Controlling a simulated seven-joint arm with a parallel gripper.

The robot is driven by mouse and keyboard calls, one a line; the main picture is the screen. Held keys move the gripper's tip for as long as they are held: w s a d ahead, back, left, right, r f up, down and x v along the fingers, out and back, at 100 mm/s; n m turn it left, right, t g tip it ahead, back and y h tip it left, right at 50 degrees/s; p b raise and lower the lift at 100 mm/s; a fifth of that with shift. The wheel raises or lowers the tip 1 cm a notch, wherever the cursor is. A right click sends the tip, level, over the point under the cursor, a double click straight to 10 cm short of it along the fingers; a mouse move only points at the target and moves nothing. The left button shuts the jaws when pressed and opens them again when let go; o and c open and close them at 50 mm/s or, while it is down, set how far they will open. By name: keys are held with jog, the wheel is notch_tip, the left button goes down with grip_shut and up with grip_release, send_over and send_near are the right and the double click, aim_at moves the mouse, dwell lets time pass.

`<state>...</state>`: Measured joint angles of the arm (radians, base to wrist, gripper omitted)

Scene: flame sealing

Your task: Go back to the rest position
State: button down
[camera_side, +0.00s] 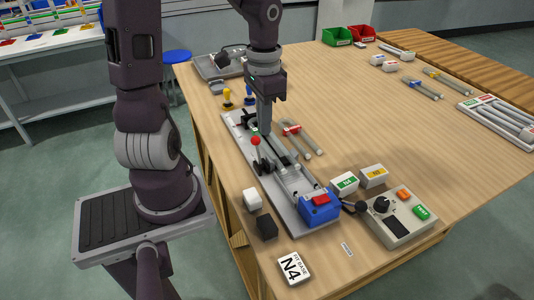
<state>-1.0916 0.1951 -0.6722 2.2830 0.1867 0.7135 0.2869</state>
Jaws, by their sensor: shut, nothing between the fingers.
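My gripper (264,128) hangs pointing down over the grey metal fixture plate (309,232). Its fingers are shut with nothing between them. A lever with a red ball knob (255,141) stands on the plate just left of and below my fingertips. A blue block with a red top (319,207) sits at the near end of the plate. Whether my fingertips touch anything on the fixture cannot be told from this view.
Glass-like tubes with a red holder (292,130) lie right of the fixture. A control box (398,217) and small labelled blocks (344,183) stand at the near right. Green (337,37) and red (361,33) bins stand at the far edge. The table's middle right is clear.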

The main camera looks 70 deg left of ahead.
jog(key=shift+r, duration=0.1)
jog(key=s+d+r+t, duration=0.5)
jog(key=s+d+r, duration=0.4)
jog(key=d+r, duration=0.2)
jog(key=shift+d+r+t, duration=0.25)
jog(key=shift+d+t, duration=0.05)
jog(key=shift+d, duration=0.55)
